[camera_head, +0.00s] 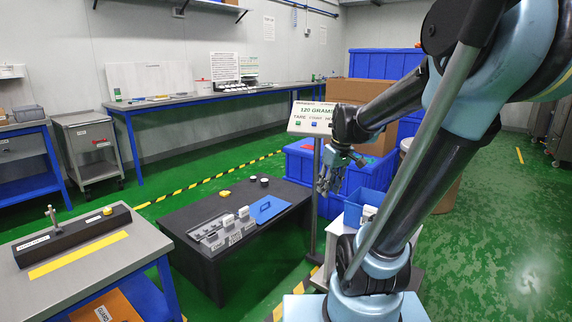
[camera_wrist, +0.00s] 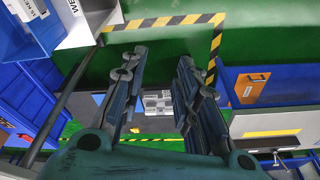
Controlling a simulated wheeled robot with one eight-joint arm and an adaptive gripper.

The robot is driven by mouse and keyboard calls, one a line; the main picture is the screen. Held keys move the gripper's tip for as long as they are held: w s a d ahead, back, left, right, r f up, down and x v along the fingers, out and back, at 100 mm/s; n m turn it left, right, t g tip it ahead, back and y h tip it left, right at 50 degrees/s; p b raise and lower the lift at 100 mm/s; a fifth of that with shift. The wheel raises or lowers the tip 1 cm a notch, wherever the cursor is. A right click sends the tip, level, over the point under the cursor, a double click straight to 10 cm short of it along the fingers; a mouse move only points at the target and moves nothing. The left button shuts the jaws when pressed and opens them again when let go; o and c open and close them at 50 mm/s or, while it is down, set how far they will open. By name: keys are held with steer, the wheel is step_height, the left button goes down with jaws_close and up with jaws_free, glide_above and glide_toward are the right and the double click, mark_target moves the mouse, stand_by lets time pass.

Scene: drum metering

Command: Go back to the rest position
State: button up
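My gripper (camera_head: 326,178) hangs in front of the blue crate, to the right of the low dark table, with its fingers pointing down. In the wrist view my gripper (camera_wrist: 158,75) has its two fingers spread apart, with nothing between them but the scene beyond. My arm reaches in from the right side of the head view, bent at the elbow. No object is held.
A scale display (camera_head: 312,118) reading 120 GRAMS stands on a post beside my gripper. A blue bin (camera_head: 372,203) is close on the right. Green floor (camera_head: 480,255) is clear at right.

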steer(key=s+d+f+m, duration=0.2)
steer(key=s+f+m, duration=0.1)
steer(key=s, duration=0.4)
steer(key=s+d+f+m+h, duration=0.1)
steer(key=s+d+f+m, duration=0.1)
steer(key=s+f, duration=0.3)
steer(key=s+m, duration=0.1)
steer(key=s, duration=0.2)
steer(key=shift+d+f+h, duration=0.3)
steer(key=shift+f, duration=0.05)
steer(key=shift+s, duration=0.1)
steer(key=shift+w+f, duration=0.2)
steer(key=shift+w, duration=0.25)
